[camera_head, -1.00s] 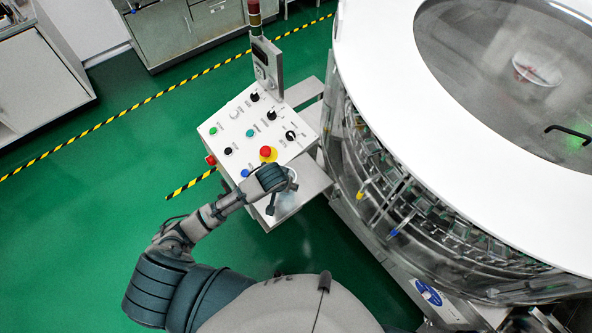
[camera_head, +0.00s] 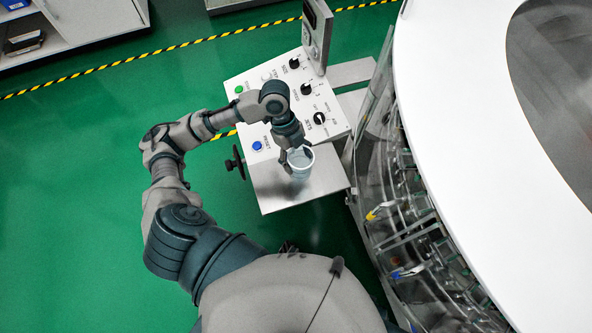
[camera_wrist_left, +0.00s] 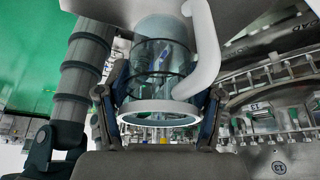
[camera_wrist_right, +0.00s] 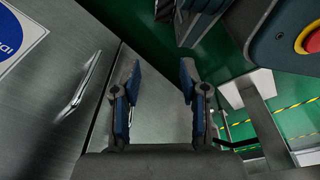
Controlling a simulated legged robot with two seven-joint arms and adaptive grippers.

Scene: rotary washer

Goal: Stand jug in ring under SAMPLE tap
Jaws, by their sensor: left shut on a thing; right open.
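The jug (camera_head: 302,166) is clear with a white rim, over the small steel shelf (camera_head: 270,192) below the control panel. My left gripper (camera_head: 290,155) is shut on it. In the left wrist view, the jug (camera_wrist_left: 150,60) sits between the two fingers, its white handle (camera_wrist_left: 207,45) to the right. I cannot tell whether its base touches the shelf. A yellow tap (camera_head: 379,211) and a blue tap (camera_head: 407,272) show on the washer's side; no SAMPLE label is readable and I cannot make out the ring. My right gripper (camera_wrist_right: 159,80) is open and empty in the right wrist view.
The control panel (camera_head: 270,103) with knobs and buttons stands just behind the shelf. The large round washer (camera_head: 460,120) fills the right side. A dark handwheel (camera_head: 235,163) is left of the shelf. Green floor (camera_head: 80,210) is clear at the left.

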